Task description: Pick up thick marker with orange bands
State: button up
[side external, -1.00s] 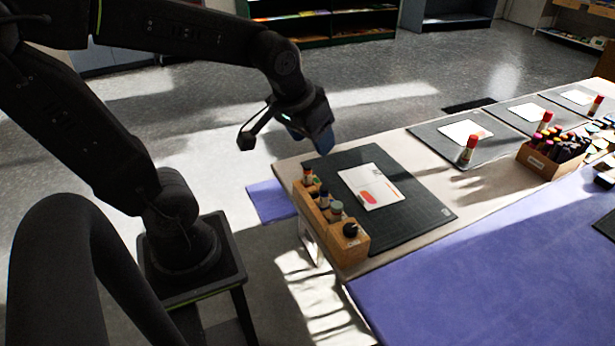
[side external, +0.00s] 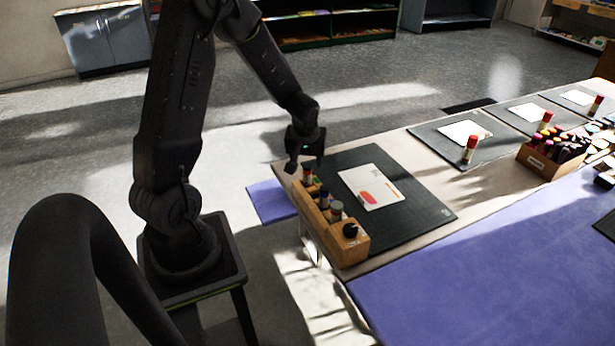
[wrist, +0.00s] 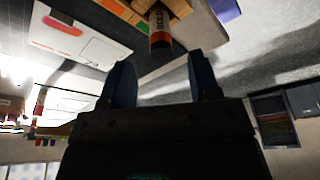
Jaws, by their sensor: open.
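The thick marker with orange bands (wrist: 160,28) stands in the end slot of a wooden holder (side external: 350,247). It has a dark end, orange bands and a pale label with dark lettering. In the side view the marker (side external: 308,175) is partly covered by my gripper (side external: 305,165). My gripper is open and empty, just above that end of the holder. In the wrist view the marker lies ahead of and between the two blue fingertips of my gripper (wrist: 160,62), with no contact visible.
A box of markers (side external: 548,160) stands farther right. The table's left edge is close to the holder.

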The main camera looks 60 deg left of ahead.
aim_at(307, 166)
jog(key=shift+x, duration=3.6)
jog(key=c, duration=1)
jog(key=shift+r, duration=0.1)
